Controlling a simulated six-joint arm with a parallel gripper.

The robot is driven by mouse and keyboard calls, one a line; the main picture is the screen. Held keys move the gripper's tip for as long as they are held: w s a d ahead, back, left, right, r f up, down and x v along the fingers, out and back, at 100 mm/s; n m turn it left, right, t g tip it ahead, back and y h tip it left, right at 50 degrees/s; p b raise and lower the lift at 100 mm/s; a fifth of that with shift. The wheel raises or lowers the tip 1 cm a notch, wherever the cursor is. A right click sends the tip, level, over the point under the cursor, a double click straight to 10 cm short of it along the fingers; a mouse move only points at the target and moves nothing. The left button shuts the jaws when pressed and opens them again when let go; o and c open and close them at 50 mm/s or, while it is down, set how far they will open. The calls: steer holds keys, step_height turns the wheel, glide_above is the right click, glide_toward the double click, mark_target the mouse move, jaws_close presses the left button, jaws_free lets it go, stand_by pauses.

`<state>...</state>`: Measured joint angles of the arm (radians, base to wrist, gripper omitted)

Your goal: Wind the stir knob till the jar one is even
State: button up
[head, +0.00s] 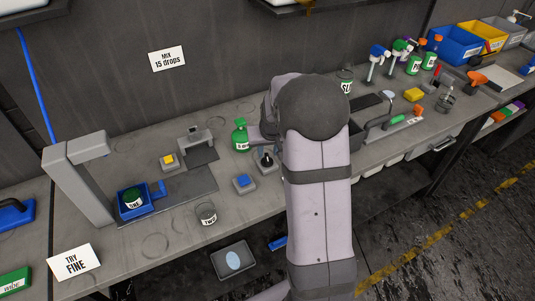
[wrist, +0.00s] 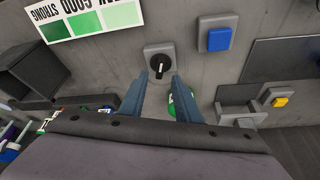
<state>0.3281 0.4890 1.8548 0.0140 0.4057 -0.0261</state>
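The stir knob (head: 266,158) is a black dial on a grey base on the bench. In the wrist view the knob (wrist: 159,64) has a white pointer mark. My gripper (wrist: 160,76) has its two blue-grey fingers apart, with the knob just beyond and between the tips; I see no contact. In the head view my arm hides most of the gripper. Jar one (head: 134,197), dark green and labelled ONE, sits in a blue holder (head: 157,196) beside the grey post at the left. I cannot tell how even its contents are.
A blue button (head: 244,181) and a yellow button (head: 169,160) sit on the bench. Jar two (head: 207,214) stands in front, clear-looking. A green bottle (head: 240,137) stands close behind the knob. A colour card (wrist: 85,20) lies near it. Spray bottles and bins fill the right.

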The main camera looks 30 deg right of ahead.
mark_target(267, 157)
steer(key=shift+p+x, duration=0.65)
steer(key=shift+x, duration=1.65)
jaws_close()
